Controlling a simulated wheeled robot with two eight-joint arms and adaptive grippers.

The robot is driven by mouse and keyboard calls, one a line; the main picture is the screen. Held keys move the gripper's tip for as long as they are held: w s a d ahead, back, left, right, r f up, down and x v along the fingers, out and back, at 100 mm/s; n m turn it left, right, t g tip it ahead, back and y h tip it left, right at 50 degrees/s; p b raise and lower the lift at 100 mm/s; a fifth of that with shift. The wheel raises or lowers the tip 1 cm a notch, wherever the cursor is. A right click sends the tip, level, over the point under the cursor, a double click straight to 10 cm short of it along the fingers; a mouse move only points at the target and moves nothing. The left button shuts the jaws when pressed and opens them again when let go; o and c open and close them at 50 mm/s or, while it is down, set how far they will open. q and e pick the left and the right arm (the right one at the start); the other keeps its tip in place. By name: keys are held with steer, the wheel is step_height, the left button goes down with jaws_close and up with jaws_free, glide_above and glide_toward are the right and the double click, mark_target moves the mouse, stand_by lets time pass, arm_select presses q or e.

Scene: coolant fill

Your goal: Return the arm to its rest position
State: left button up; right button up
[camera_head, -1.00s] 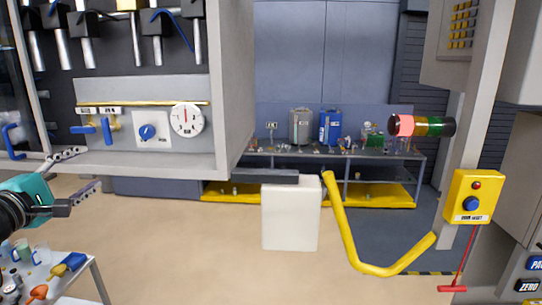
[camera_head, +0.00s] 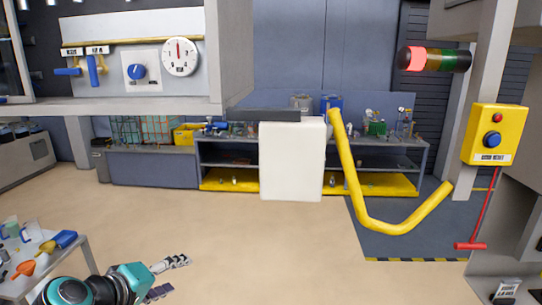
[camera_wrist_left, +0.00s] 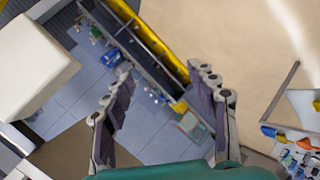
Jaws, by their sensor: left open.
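My left gripper (camera_head: 165,277) is low in the head view, over the bare floor and to the right of the small cart. Its teal body (camera_head: 128,280) and two grey fingers point right. In the left wrist view its fingers (camera_wrist_left: 162,112) stand wide apart with nothing between them. The shelf and floor lie beyond the fingers there. My right gripper is in neither view.
A cart (camera_head: 60,262) with cups and coloured scoops stands at lower left. Above hangs a panel with blue valves (camera_head: 95,68) and a gauge (camera_head: 180,56). A white box (camera_head: 292,160), a yellow bent pipe (camera_head: 365,212) and a yellow button box (camera_head: 495,133) stand ahead. The middle floor is clear.

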arm_select(q)
steer(key=s+d+f+m+g+y+b, duration=0.1)
steer(key=s+f+m+b, duration=0.2)
steer(key=f, duration=0.9)
steer(key=s+d+f+m+g+y+b, duration=0.1)
steer(key=s+f+m+b, duration=0.2)
steer(key=f, duration=1)
steer(key=s+d+f+m+g+y+b, duration=0.1)
steer(key=s+f+m+b, duration=0.2)
steer(key=s+f+b, duration=0.3)
step_height(320, 180, down, 7)
steer(key=b, duration=0.4)
steer(key=shift+s+d+g+y+b, duration=0.15)
steer(key=shift+d+g+y+b, duration=0.15)
steer(key=shift+y+b, duration=0.1)
steer(key=shift+f, duration=0.15)
